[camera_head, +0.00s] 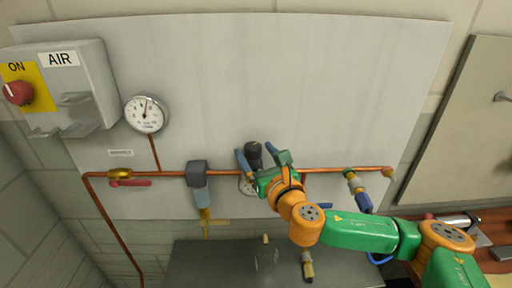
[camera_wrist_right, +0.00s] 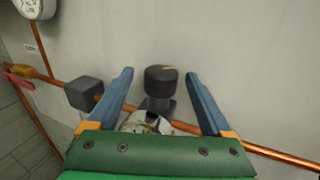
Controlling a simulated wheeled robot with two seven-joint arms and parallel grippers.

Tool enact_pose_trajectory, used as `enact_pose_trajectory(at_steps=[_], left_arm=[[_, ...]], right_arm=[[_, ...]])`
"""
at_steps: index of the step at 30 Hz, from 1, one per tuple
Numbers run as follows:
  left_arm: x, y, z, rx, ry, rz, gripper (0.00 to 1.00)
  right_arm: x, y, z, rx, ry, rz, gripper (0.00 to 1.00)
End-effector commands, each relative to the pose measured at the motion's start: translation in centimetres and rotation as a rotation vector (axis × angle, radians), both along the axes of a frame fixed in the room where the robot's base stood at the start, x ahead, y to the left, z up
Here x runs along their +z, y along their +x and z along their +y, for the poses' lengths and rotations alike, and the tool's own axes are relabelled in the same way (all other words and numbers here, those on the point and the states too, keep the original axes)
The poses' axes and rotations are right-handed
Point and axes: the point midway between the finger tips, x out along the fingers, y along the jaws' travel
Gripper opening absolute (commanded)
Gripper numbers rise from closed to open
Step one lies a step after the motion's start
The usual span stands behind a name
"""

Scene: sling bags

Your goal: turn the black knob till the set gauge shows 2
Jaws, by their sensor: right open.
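The black knob (camera_head: 253,152) sits on top of a regulator on the copper pipe in the head view. It also shows in the right wrist view (camera_wrist_right: 161,79), upright between the two blue fingers. My right gripper (camera_head: 262,156) is open, with a finger on either side of the knob and gaps visible on both sides in the wrist view. A small gauge (camera_head: 247,187) below the knob is mostly hidden by my gripper; it also shows partly in the wrist view (camera_wrist_right: 145,124), and its reading cannot be made out. My left gripper is not in view.
A larger round gauge (camera_head: 144,113) stands left above the pipe. A red-handled valve (camera_head: 127,179) and a grey filter block (camera_head: 197,175) are on the copper pipe (camera_head: 325,170). A grey AIR box (camera_head: 85,85) with a red knob is upper left. The panel above is clear.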

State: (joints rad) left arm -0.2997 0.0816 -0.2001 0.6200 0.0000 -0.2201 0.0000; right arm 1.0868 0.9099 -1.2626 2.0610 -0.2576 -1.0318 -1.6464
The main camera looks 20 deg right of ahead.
Motion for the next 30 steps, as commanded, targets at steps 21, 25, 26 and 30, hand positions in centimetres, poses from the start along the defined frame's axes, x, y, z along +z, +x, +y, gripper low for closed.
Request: enact_pose_trajectory(at_steps=[21,25,26,30], left_arm=[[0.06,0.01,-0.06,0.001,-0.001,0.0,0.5],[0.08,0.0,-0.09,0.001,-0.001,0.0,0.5],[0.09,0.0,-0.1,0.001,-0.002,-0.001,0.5],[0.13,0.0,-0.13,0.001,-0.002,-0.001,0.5]], right_arm=[[-0.03,0.27,0.01,0.005,0.002,0.0,0.0],[-0.03,0.29,-0.1,0.033,0.002,0.0,0.0],[-0.03,0.29,-0.16,0.043,0.002,0.001,0.0],[-0.02,0.34,-0.41,0.12,0.002,0.002,0.0]])
